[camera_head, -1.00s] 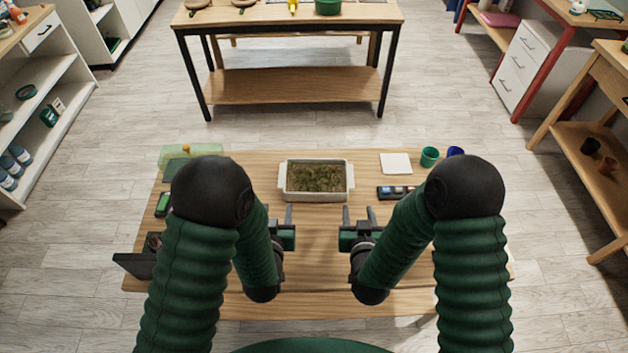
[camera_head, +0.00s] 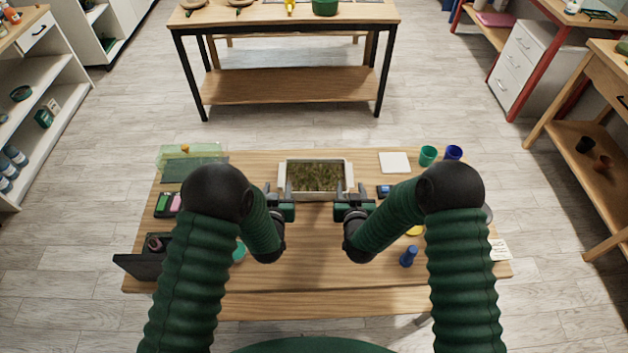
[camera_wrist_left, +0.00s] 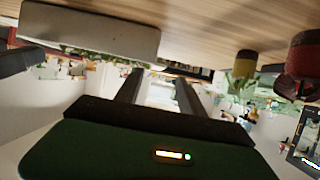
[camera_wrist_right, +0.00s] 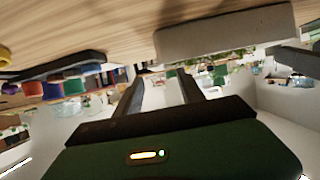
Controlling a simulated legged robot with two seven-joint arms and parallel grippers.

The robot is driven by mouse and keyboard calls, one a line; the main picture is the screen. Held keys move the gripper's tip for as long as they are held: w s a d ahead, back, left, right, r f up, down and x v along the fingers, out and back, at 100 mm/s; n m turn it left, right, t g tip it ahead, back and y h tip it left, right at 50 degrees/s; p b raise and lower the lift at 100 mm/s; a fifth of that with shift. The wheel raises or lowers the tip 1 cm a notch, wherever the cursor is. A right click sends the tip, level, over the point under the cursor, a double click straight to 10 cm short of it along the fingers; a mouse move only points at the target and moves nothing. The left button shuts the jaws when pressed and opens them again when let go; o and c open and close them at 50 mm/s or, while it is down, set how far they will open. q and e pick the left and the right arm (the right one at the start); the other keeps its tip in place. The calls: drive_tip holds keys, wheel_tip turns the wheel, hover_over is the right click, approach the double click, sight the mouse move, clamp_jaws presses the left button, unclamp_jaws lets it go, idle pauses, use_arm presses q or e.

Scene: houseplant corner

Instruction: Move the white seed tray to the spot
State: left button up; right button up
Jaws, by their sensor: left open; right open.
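The white seed tray (camera_head: 316,197) is a rectangular box filled with green-brown growth, resting on the wooden table near its far middle. Its pale wall also shows in the left wrist view (camera_wrist_left: 92,32) and the right wrist view (camera_wrist_right: 226,34). My left gripper (camera_head: 279,191) is open and empty at the tray's near left corner. My right gripper (camera_head: 355,191) is open and empty at the near right corner. In both wrist views nothing lies between the fingers. I cannot tell a marked spot for certain; a flat white square (camera_head: 395,163) lies right of the tray.
A green cup (camera_head: 428,156) and a blue cup (camera_head: 453,153) stand at the far right. A translucent green box (camera_head: 195,152) is at the far left. A blue bottle-shaped object (camera_head: 409,256) stands near my right arm. The table's front middle is clear.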

sight(281, 178)
use_arm(q)
drive_tip(key=x, duration=0.5)
drive_tip(key=shift+w+d, duration=0.3)
drive_tip(key=shift+d, duration=0.1)
use_arm(e)
drive_tip(key=x, duration=0.5)
drive_tip(key=shift+w+d+f, duration=0.1)
drive_tip(key=shift+w+d, duration=0.15)
drive_tip(key=shift+d, duration=0.15)
use_arm(q)
drive_tip(key=shift+w+a+f, duration=0.1)
drive_tip(key=shift+w+f, duration=0.05)
drive_tip(key=shift+w, duration=0.1)
use_arm(e)
drive_tip(key=shift+w+a+f, duration=0.1)
drive_tip(key=shift+w, duration=0.2)
use_arm(q)
drive_tip(key=shift+a, duration=0.1)
use_arm(e)
drive_tip(key=shift+a, duration=0.1)
use_arm(q)
drive_tip(key=shift+c, duration=0.7)
use_arm(e)
drive_tip(key=shift+c, duration=0.7)
use_arm(q)
clamp_jaws()
use_arm(e)
clamp_jaws()
